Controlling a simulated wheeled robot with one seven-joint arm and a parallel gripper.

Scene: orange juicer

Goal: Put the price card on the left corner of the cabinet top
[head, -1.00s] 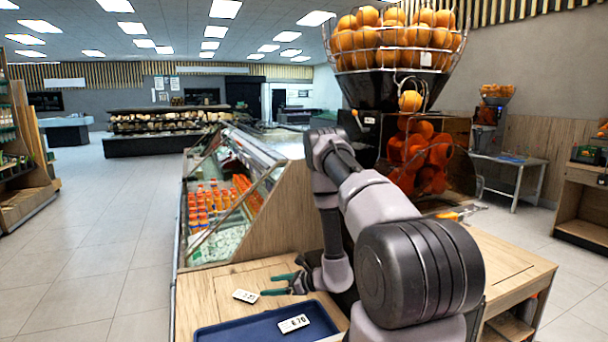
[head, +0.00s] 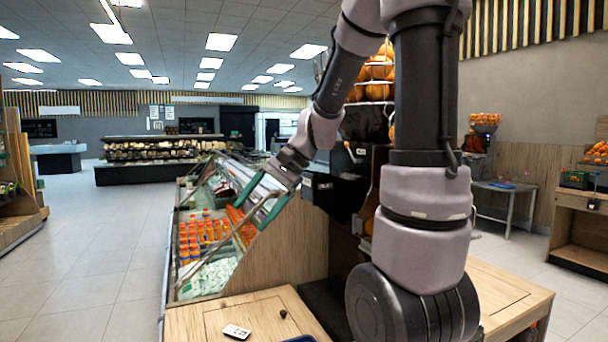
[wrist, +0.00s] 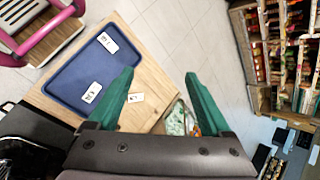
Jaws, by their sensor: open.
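A white price card (head: 237,331) with dark print lies flat on the wooden cabinet top (head: 190,322), towards its left part. It also shows in the wrist view (wrist: 136,98), on the wood beside the blue tray (wrist: 62,78). Two more white cards lie in that tray, one near the far end (wrist: 108,42) and one near the lower edge (wrist: 92,92). My gripper (head: 252,208) is open and empty, raised well above the cabinet top, in front of the display case. Its green fingers (wrist: 159,76) are spread in the wrist view and touch nothing.
A glass display case (head: 205,235) with orange bottles stands behind the cabinet top. The orange juicer (head: 375,80) is partly hidden behind my arm. A small dark object (head: 283,314) sits on the wood right of the card. Shelves (wrist: 285,60) stand across the open floor.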

